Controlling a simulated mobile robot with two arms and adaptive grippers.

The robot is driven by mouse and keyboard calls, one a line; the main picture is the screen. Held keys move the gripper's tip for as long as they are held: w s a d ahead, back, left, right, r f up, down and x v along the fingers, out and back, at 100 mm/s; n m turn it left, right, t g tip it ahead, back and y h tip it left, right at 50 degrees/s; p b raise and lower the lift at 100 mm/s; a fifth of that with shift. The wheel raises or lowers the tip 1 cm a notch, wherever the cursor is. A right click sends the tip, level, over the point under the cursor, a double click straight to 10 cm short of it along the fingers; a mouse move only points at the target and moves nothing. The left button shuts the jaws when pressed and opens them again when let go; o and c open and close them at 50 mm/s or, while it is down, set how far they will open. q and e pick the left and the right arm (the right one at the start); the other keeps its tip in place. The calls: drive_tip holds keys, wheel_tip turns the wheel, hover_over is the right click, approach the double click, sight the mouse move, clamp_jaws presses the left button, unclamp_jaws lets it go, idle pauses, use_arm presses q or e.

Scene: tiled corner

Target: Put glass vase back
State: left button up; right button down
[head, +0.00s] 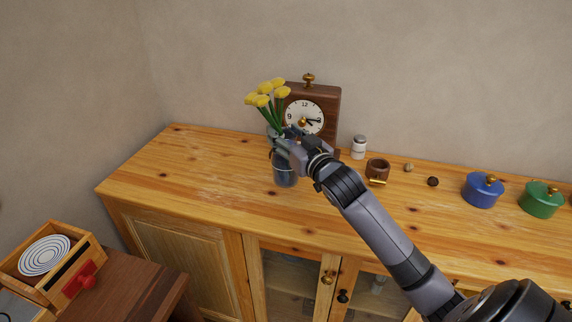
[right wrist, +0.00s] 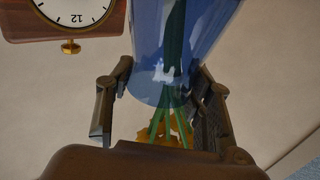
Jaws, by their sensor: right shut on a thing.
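The glass vase (head: 286,176) is clear blue, upright, and holds several yellow flowers (head: 266,96) on green stems. It is at the wooden sideboard top (head: 215,170), in front of the clock; I cannot tell whether its base touches the wood. My right gripper (head: 284,147) is shut on the vase near its upper part and hides some of it. In the right wrist view the picture is upside down, and the vase (right wrist: 190,35) sits between the two fingers (right wrist: 160,103), flowers pointing down. My left gripper is not in view.
A brown clock (head: 331,99) stands close behind the vase. To the right are a white-lidded jar (head: 358,149), a brown mug (head: 377,169), small balls, a blue pot (head: 481,192) and a green pot (head: 540,202). The sideboard's left part is clear.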

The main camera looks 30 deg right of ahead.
sight(287, 163)
wheel_tip(287, 163, down, 8)
drive_tip(key=shift+f, duration=0.1)
idle(0.4)
drive_tip(key=c, duration=0.8)
unclamp_jaws()
drive_tip(key=shift+o, duration=0.2)
drive_tip(key=shift+s+a, duration=0.1)
drive_tip(key=shift+s, duration=0.2)
drive_tip(key=s+b, duration=0.1)
drive_tip(key=s, duration=1)
drive_tip(key=shift+s+a, duration=0.2)
drive_tip(key=shift+a, duration=0.2)
